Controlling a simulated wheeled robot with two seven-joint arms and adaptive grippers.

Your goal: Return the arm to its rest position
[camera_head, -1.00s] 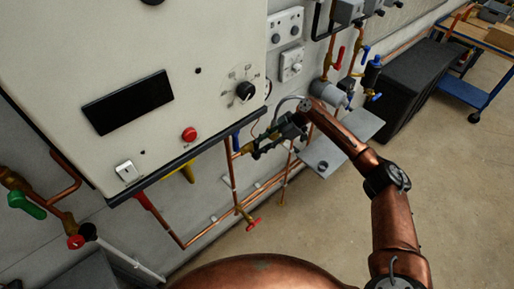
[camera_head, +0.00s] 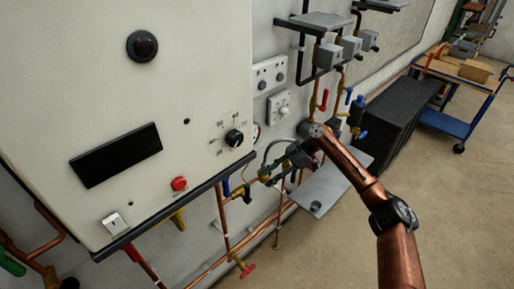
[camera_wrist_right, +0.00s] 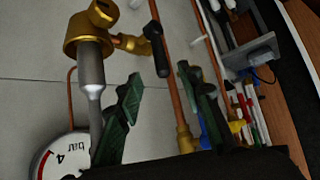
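My right arm comes in from the right in the head view. Its right gripper (camera_head: 266,174) is in front of the wall pipes, just below the lower right corner of the boiler panel (camera_head: 205,60). In the right wrist view the two dark green fingers of the gripper (camera_wrist_right: 160,76) stand apart with nothing gripped between them. A black valve lever (camera_wrist_right: 155,45) and copper pipes show beyond the gap. I cannot tell the exact distance to them. My left gripper is in neither view.
A pressure gauge (camera_wrist_right: 62,160) and a grey hose (camera_wrist_right: 92,78) with a brass fitting (camera_wrist_right: 88,32) are close beside the fingers. A grey shelf (camera_head: 325,190) lies under the wrist. A black box (camera_head: 392,118) and a blue trolley (camera_head: 447,122) stand further right. The floor at right is clear.

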